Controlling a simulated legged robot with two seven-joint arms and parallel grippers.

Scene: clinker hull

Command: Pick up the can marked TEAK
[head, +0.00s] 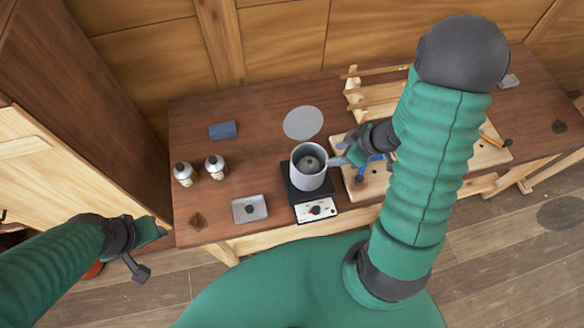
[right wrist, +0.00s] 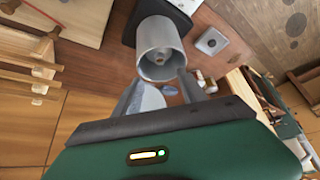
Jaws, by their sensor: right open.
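Two small cans with dark caps and pale labels stand on the left part of the bench: a left can (head: 184,174) and a right can (head: 216,167). I cannot read TEAK on either. A grey pot (head: 297,178) stands on a black hot plate (head: 298,196); a round thing with a dark centre (head: 311,163) sits inside it. My right gripper (head: 342,155) is open beside the pot's right side. In the right wrist view the pot (right wrist: 155,38) shows beyond the spread fingers (right wrist: 160,98). My left gripper (head: 142,251) is open and empty, off the bench's front left corner.
A grey square dish (head: 240,211) lies near the front edge. A blue block (head: 222,130) and a grey disc (head: 303,123) lie further back. A wooden rack (head: 375,98) and a board with tools (head: 490,152) take up the right. A tall cabinet (head: 75,110) borders the left.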

